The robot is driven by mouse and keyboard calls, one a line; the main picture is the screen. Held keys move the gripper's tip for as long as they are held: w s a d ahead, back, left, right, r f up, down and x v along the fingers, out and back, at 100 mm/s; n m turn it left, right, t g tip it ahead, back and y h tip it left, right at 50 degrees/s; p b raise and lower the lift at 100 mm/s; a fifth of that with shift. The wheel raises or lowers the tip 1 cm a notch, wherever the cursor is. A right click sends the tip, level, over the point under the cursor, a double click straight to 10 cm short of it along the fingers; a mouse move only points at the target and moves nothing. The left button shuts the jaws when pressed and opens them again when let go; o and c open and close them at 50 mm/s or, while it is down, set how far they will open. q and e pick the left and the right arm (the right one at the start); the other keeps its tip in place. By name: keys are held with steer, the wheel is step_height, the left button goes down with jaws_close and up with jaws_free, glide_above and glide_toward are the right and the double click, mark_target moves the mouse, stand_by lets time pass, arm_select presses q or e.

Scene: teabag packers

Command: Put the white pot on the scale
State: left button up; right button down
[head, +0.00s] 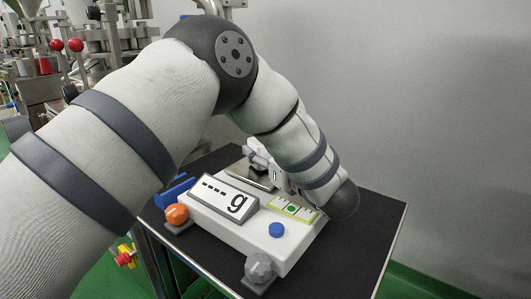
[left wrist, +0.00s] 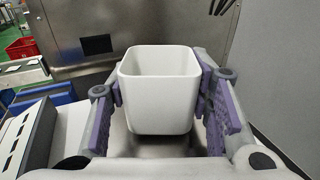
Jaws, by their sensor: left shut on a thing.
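The white pot (left wrist: 158,108) is a square, open-topped cup, upright and empty-looking in the left wrist view. My left gripper (left wrist: 160,88) is shut on it, with one purple-padded finger on each side. The scale (head: 272,240) is a white box on the table in the head view, its display showing dashes and "g". Its metal plate (left wrist: 140,148) shows below the pot in the left wrist view. I cannot tell whether the pot touches the plate. In the head view my arm hides most of the gripper and pot. My right gripper is in neither view.
The scale stands on a dark table (head: 370,235) with free room at right. A blue block (head: 175,191) lies left of the scale. Machinery (head: 110,35) stands behind at left; a grey wall is at right.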

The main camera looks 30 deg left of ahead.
arm_select(q)
steer(key=shift+f, duration=0.15)
steer(key=shift+f, duration=0.15)
steer(key=o, duration=1.2)
steer(key=shift+c, duration=0.2)
steer(key=shift+o, duration=0.2)
steer(key=shift+r, duration=0.25)
steer(key=v, duration=1.2)
steer(key=shift+f, duration=0.1)
